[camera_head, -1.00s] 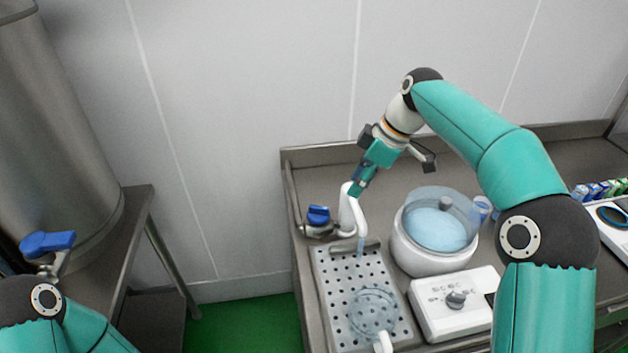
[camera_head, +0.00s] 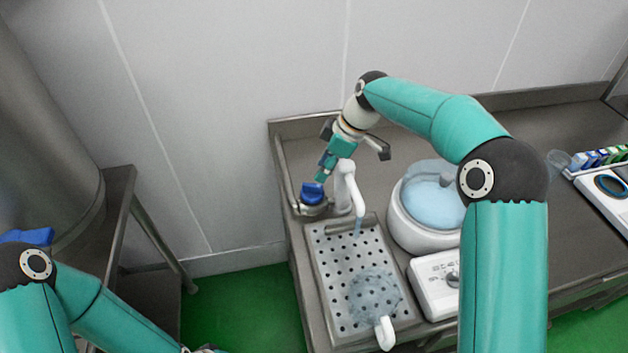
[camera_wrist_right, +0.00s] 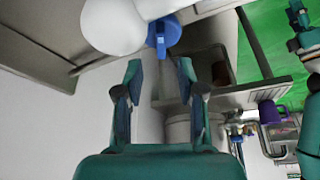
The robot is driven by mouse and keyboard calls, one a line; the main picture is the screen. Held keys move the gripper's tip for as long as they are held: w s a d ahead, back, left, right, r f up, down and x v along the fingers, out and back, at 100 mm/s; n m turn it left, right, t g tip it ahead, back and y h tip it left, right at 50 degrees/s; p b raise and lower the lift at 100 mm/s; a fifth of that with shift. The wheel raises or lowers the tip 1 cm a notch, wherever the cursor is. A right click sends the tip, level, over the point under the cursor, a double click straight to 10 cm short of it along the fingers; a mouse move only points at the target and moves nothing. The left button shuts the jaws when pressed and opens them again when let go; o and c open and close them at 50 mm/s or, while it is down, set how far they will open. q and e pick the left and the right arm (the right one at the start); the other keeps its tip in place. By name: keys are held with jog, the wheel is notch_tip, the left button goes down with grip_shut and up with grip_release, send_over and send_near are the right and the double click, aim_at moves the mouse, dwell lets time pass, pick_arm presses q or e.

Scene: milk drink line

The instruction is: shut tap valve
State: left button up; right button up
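The tap valve has a blue handle (camera_head: 312,192) at the left of the white tap spout (camera_head: 345,185). A thin bluish stream shows just under the spout's end. A clear jug (camera_head: 374,292) with a white handle stands on the perforated drip tray (camera_head: 330,258) below. My right gripper (camera_head: 321,173) is just above the blue handle, pointing down at it. In the right wrist view its fingers are apart and empty, with the blue handle (camera_wrist_right: 166,36) just beyond the tips; contact cannot be told.
A white round appliance with a bluish lid (camera_head: 432,190) and a white control box (camera_head: 434,285) stand right of the tray. A steel vat (camera_head: 45,130) with another blue handle (camera_head: 28,237) is at the left. A green floor gap (camera_head: 235,310) separates the tables.

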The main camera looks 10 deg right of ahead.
aim_at(313, 185)
jog(key=p+x, duration=0.1)
jog(key=x, duration=0.5)
jog(key=shift+a+f, duration=0.1)
jog(key=shift+f, duration=0.15)
grip_shut()
